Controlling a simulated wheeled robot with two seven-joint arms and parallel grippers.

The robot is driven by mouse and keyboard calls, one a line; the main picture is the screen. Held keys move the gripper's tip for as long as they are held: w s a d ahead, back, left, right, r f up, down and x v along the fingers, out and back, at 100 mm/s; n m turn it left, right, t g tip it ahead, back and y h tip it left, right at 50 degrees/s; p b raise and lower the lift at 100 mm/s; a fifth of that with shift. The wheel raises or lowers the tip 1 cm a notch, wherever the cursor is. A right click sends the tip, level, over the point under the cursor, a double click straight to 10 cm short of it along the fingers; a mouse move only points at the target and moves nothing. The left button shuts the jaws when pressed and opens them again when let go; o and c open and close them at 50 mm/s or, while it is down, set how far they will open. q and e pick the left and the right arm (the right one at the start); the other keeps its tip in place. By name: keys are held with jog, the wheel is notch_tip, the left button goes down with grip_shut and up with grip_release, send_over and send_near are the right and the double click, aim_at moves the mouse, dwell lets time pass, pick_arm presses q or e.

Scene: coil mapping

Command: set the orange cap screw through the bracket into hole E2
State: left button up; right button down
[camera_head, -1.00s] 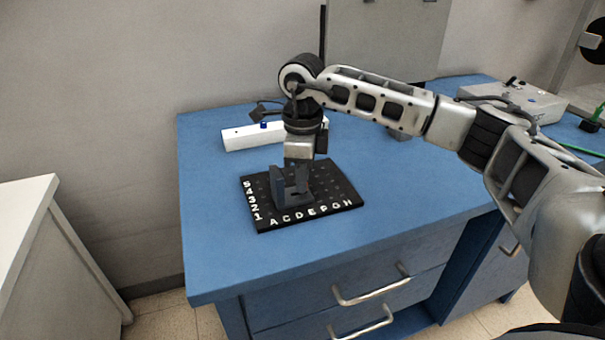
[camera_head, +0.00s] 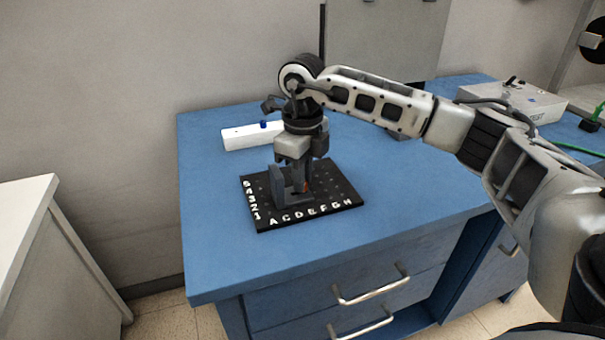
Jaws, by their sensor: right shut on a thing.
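The dark grey bracket (camera_head: 280,187) stands upright on the black lettered hole board (camera_head: 338,190), towards its left middle. My right gripper (camera_head: 305,186) points down over the board at the bracket. A small bit of orange, the cap screw (camera_head: 307,186), shows between its fingertips, low down beside the bracket's upright. The gripper is shut on the screw. The screw's shank and hole E2 are hidden by the bracket and fingers, so I cannot tell whether the tip is in the hole. My left gripper is out of view.
A white block (camera_head: 240,138) with a blue-topped piece (camera_head: 263,125) stands behind the board. A grey box (camera_head: 515,99) with a green cable is at the back right. The blue bench top (camera_head: 225,240) is clear in front and left of the board.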

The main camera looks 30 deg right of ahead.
jog(key=shift+f+m, duration=0.1)
jog(key=shift+m, duration=0.3)
jog(key=c, duration=1.5)
grip_release()
jog(key=shift+o, duration=0.9)
